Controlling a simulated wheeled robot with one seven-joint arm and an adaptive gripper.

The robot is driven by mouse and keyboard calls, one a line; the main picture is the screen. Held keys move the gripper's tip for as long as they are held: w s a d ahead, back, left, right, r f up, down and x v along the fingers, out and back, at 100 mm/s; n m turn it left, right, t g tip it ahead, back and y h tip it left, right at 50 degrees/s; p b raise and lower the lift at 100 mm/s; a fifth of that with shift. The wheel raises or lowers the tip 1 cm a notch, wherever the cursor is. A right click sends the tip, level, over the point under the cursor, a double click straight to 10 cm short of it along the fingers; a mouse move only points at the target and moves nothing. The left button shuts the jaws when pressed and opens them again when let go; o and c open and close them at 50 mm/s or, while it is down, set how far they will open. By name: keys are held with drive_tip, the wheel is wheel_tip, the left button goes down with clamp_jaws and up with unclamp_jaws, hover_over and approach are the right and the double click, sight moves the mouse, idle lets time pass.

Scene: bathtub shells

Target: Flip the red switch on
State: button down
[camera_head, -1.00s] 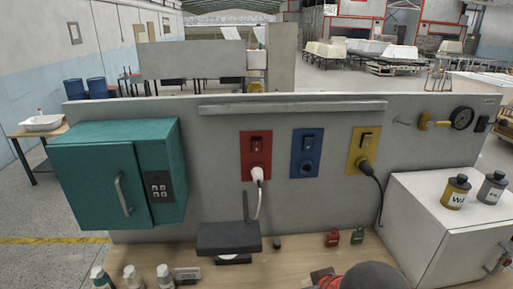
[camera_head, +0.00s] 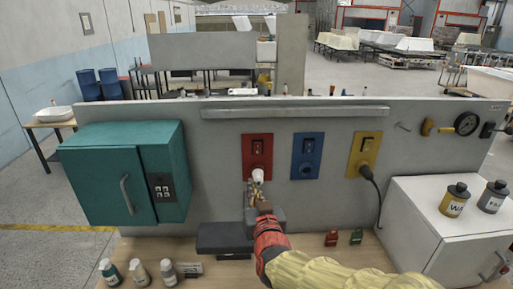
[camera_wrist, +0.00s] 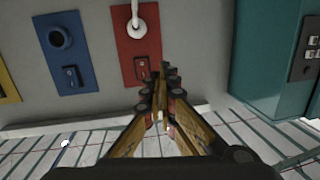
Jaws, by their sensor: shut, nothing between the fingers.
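The red switch plate (camera_head: 257,157) is on the grey upright panel, with a dark red rocker (camera_head: 257,146) in its upper part and a white plug (camera_head: 258,176) in its lower part. My gripper (camera_head: 256,188) is shut and empty, pointing up at the panel just below the plug in the head view. In the wrist view the scene appears upside down; my closed fingertips (camera_wrist: 162,70) show beside the red plate (camera_wrist: 133,45), near its rocker (camera_wrist: 141,68). I cannot tell the rocker's position or whether the fingers touch anything.
A blue switch plate (camera_head: 306,156) and a yellow one (camera_head: 364,155) with a black plug are to the right. A teal cabinet (camera_head: 125,175) stands left, a white box (camera_head: 445,225) right. A dark router-like device (camera_head: 223,238) and bottles (camera_head: 139,272) stand on the bench.

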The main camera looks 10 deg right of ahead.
sight(256, 145)
drive_tip(key=shift+w+d+r+m+t+h+p, duration=0.3)
drive_tip(key=shift+d+r+t+h, duration=0.2)
drive_tip(key=shift+h, duration=0.25)
drive_tip(key=shift+w+d+r+m+t+h+p, duration=0.2)
drive_tip(key=shift+w+d+r+m+t+h, duration=0.2)
drive_tip(key=shift+t+h, duration=0.3)
drive_tip(key=shift+s, duration=0.15)
drive_tip(key=x, duration=1.4)
drive_tip(key=shift+f, duration=0.1)
drive_tip(key=shift+p, duration=0.3)
